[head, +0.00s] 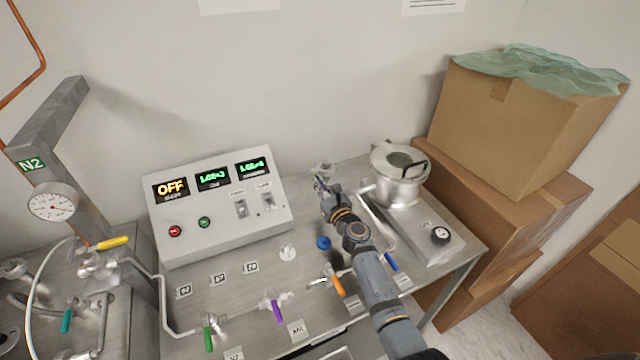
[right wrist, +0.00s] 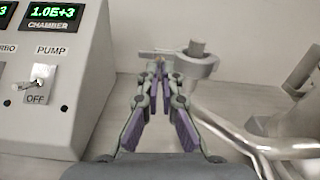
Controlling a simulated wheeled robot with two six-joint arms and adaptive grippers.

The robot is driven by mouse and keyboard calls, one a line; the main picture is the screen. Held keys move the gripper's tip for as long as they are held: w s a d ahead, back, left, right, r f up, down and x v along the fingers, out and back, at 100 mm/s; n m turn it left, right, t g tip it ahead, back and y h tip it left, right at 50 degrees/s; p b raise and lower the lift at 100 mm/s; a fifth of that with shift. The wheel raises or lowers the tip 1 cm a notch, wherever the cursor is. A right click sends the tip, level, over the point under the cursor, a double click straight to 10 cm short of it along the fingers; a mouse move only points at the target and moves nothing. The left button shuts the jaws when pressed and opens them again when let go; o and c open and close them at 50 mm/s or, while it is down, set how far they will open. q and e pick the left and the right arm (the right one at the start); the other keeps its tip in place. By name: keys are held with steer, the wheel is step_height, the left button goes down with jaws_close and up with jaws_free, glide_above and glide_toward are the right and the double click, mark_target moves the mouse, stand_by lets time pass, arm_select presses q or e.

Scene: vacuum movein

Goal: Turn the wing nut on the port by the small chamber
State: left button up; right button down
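The small chamber (head: 398,188) is a round metal pot with a lid, at the back right of the bench in the head view. Left of it stands the port with its clamp (head: 322,167). In the right wrist view the clamp (right wrist: 198,66) is a grey ring around a short post, and a flat wing nut (right wrist: 155,54) sticks out to its left. My right gripper (head: 321,183) is at the wing nut; its fingertips (right wrist: 159,72) are close together with a narrow gap. Whether they pinch the nut is unclear. My left gripper is not in view.
A control box (head: 220,205) stands left of the port. Bent metal tubing (right wrist: 235,135) runs close on the right. Coloured valve handles, such as a purple one (head: 278,311), line the bench front. Cardboard boxes (head: 520,120) stand at the right.

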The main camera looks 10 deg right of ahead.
steer(key=shift+r, duration=0.1)
stand_by(0.3)
steer(key=c, duration=1.7)
jaws_free()
steer(key=shift+c, duration=0.2)
steer(key=s+d, duration=0.2)
steer(key=s, duration=0.9)
steer(key=shift+s+d, duration=0.15)
steer(key=shift+s, duration=0.15)
